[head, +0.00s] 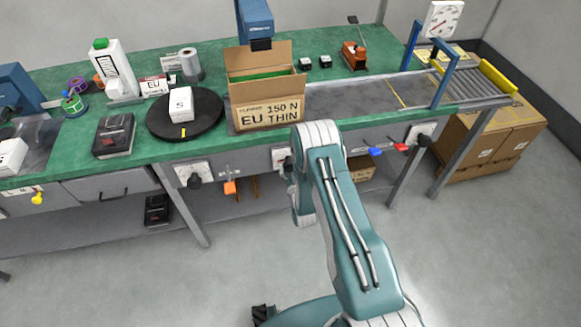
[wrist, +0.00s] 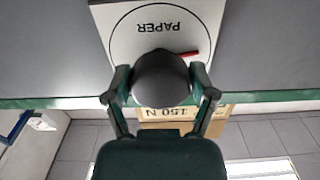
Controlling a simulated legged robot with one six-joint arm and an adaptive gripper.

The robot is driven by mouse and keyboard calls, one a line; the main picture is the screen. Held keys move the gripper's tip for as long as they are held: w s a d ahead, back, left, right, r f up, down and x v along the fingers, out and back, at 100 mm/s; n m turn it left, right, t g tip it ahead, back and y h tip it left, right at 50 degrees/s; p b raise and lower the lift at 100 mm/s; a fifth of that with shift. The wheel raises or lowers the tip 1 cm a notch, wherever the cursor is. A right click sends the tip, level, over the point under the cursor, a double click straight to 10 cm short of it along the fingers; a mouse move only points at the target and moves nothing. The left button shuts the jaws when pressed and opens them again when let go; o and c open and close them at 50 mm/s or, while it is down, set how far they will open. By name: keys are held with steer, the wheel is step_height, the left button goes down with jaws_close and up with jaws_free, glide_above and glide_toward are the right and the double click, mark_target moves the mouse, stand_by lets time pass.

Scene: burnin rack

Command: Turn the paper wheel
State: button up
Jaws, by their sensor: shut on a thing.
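The paper wheel (wrist: 160,82) is a dark round knob on a white plate (wrist: 102,14) lettered PAPER, upside down in the wrist view. A red mark (wrist: 190,53) lies on the dial at the knob's upper right. My gripper (wrist: 160,86) is shut on the knob, one finger on each side. In the head view, a white plate (head: 281,156) on the bench front shows beside my arm; my arm hides most of that spot, and the fingers cannot be made out there.
Other panels with dark knobs sit left (head: 193,173) and right (head: 420,132) on the bench front. An orange tag (head: 230,187) and blue (head: 375,151) and red (head: 400,147) handles stick out. An open carton (head: 266,112) stands above. The floor ahead is clear.

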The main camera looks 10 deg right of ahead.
steer(key=shift+m, duration=0.4)
steer(key=m, duration=0.3)
steer(key=shift+w+a+r+m, duration=0.1)
steer(key=shift+m, duration=2.2)
steer(key=o, duration=1)
steer(key=shift+o, duration=0.2)
